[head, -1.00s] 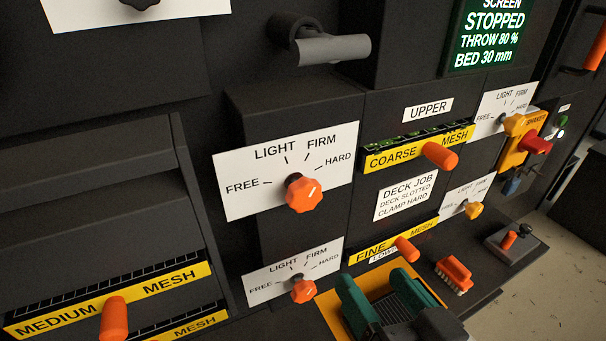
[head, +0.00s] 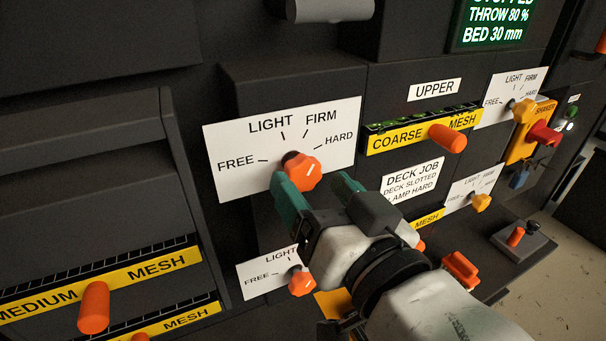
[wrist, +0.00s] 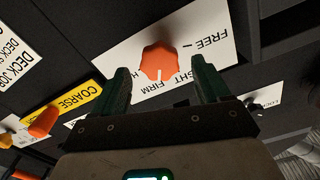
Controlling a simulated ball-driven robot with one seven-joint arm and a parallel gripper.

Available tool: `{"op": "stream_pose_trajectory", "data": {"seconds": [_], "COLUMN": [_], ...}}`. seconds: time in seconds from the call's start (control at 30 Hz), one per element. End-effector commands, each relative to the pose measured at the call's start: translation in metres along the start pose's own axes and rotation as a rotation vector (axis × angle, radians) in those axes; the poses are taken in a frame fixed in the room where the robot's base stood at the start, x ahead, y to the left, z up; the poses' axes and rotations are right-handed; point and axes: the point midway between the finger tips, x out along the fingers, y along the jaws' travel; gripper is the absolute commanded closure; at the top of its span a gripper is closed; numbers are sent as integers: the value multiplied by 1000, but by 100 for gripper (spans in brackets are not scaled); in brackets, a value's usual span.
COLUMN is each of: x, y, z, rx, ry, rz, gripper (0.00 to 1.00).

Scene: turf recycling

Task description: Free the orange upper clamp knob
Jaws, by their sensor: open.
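The orange upper clamp knob (head: 300,171) sits on a white dial plate (head: 232,180) marked FREE, LIGHT, FIRM and HARD. My gripper (head: 315,184) has green fingers and is open, just below and in front of the knob in the head view. In the wrist view the knob (wrist: 159,62) shows beyond and between the open fingers (wrist: 163,80), with the lettering upside down. I cannot see any finger touching the knob.
A second orange knob (head: 301,282) on a similar plate is below. The COARSE MESH deck handle (head: 447,138) sticks out to the right, and the MEDIUM MESH handle (head: 94,307) at lower left. A grey handle (head: 304,8) juts out above.

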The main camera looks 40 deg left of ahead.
Motion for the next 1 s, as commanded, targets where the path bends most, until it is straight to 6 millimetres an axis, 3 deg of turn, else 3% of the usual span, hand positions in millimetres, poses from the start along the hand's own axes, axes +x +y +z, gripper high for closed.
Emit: {"op": "stream_pose_trajectory", "data": {"seconds": [0.23,0.67,1.0], "x": [33,40,40], "y": [0,0,0], "z": [-1,0,0], "rx": [0,-1,0], "ry": [0,1,1], "rz": [0,1,1], "gripper": [25,26,58]}}
